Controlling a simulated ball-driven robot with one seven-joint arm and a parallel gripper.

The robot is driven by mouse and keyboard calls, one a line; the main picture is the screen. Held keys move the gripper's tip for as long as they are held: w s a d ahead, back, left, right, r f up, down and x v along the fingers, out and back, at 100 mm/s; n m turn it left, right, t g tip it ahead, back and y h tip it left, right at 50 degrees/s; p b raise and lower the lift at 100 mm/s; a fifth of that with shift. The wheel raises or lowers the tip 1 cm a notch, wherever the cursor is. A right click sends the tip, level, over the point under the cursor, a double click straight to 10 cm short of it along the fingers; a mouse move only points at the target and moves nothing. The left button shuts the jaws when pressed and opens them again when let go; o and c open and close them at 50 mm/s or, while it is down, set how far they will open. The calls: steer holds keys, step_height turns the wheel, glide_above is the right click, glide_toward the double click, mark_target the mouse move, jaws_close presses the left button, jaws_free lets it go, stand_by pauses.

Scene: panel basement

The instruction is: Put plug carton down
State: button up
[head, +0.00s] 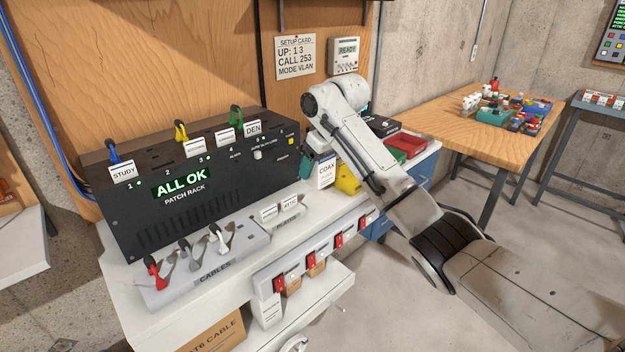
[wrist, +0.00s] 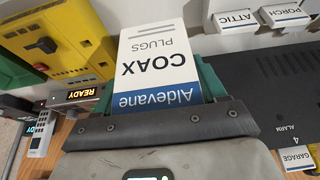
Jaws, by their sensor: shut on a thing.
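The plug carton (head: 326,171) is a white and blue box marked COAX PLUGS. It also shows in the wrist view (wrist: 157,55), where its blue end with the word Aldevane sits at my jaws. My gripper (head: 318,158) is shut on the carton, with green fingers (wrist: 208,80) along its sides. In the head view the carton is upright at the right end of the black patch rack (head: 180,190). I cannot tell whether its bottom touches the white bench top (head: 250,258).
A yellow case (head: 348,180) is close on the carton's right, with a red box (head: 405,145) farther right. A cable tray (head: 205,270) with several plugs lies along the bench front. Labelled plates (head: 280,210) lie left of the carton. A wooden table (head: 470,125) stands behind right.

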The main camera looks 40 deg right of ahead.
steer(key=shift+w+d+f, duration=0.15)
steer(key=shift+w+f, duration=0.95)
steer(key=shift+f, duration=0.1)
steer(key=shift+f+p, duration=0.35)
steer(key=shift+f, duration=1.2)
steer(key=o, duration=1.1)
steer(key=shift+f, duration=0.15)
steer(key=v, duration=1.2)
